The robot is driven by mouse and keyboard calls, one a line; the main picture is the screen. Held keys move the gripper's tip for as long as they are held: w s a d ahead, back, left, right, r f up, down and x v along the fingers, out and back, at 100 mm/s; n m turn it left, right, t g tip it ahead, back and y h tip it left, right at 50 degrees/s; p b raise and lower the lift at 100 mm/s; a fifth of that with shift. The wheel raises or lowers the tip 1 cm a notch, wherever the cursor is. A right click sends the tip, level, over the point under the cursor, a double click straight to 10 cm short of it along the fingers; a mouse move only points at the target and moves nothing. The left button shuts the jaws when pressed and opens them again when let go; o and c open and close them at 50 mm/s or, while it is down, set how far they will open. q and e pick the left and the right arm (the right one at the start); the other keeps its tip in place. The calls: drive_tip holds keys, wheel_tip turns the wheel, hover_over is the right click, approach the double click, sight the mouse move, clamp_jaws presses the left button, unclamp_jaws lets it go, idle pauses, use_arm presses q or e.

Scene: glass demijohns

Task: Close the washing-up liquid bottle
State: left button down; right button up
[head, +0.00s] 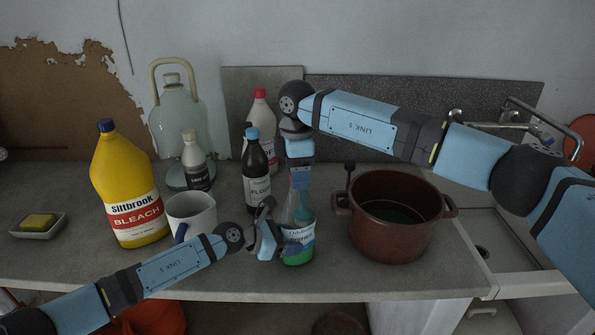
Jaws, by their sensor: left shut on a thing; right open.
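The washing-up liquid bottle (299,253) is a clear bottle with a printed label and green near its base. It stands upright on the worktop, left of the brown pot. My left gripper (279,238) comes in from the left and is shut on the lower part of the bottle. My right gripper (300,186) points down from above at the bottle's upper part and is open. It covers the bottle's top, so I cannot tell whether a cap is there.
A brown pot (392,234) stands close on the right, before the sink. A dark bottle (257,185), a white mug (189,213), a yellow bleach bottle (128,190) and a glass demijohn (179,122) crowd the left. Bare worktop (355,281) lies in front.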

drive_tip(key=shift+r, duration=2.25)
drive_tip(key=shift+c, duration=0.4)
